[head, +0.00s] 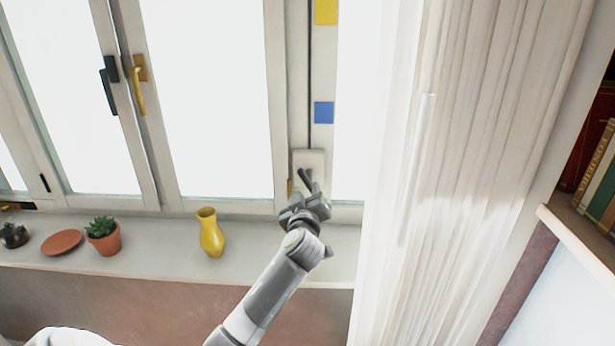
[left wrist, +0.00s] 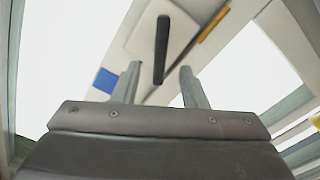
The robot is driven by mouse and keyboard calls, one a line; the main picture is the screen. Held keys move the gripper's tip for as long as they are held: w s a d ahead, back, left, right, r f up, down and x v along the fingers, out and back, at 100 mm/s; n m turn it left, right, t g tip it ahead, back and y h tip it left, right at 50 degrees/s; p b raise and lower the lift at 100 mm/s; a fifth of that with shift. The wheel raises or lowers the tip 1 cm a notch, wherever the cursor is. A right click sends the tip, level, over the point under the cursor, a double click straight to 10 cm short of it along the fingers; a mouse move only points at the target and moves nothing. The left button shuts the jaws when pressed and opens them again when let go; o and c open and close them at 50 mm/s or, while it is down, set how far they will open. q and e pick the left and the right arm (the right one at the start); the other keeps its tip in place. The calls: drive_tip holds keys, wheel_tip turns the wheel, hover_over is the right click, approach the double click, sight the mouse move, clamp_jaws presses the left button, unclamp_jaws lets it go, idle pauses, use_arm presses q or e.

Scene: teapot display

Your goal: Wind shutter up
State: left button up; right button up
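A pale winder plate (head: 309,158) with a dark crank lever (head: 305,181) sits low on the window frame, right of the middle pane. My left gripper (head: 304,199) is just below and in front of it, its arm rising from the bottom. In the left wrist view the lever (left wrist: 161,48) stands out from the white plate (left wrist: 186,30). Its lower end reaches between the fingertips of my left gripper (left wrist: 159,68), with a gap on either side. The left gripper is open. My right gripper is not in view. No shutter shows against the bright panes.
A yellow vase (head: 211,235), a potted succulent (head: 103,236), a terracotta saucer (head: 62,243) and a small dark pot (head: 13,235) stand on the sill (head: 160,262). A pale curtain (head: 470,190) hangs close on the right. Window handles (head: 139,88) are at upper left.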

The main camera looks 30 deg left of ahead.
sight(307, 184)
use_arm(q)
drive_tip(key=shift+p+x, duration=0.5)
drive_tip(key=shift+x, duration=3.4)
drive_tip(key=shift+c, duration=0.3)
clamp_jaws()
drive_tip(key=shift+f+m, duration=0.1)
drive_tip(key=shift+m, duration=0.2)
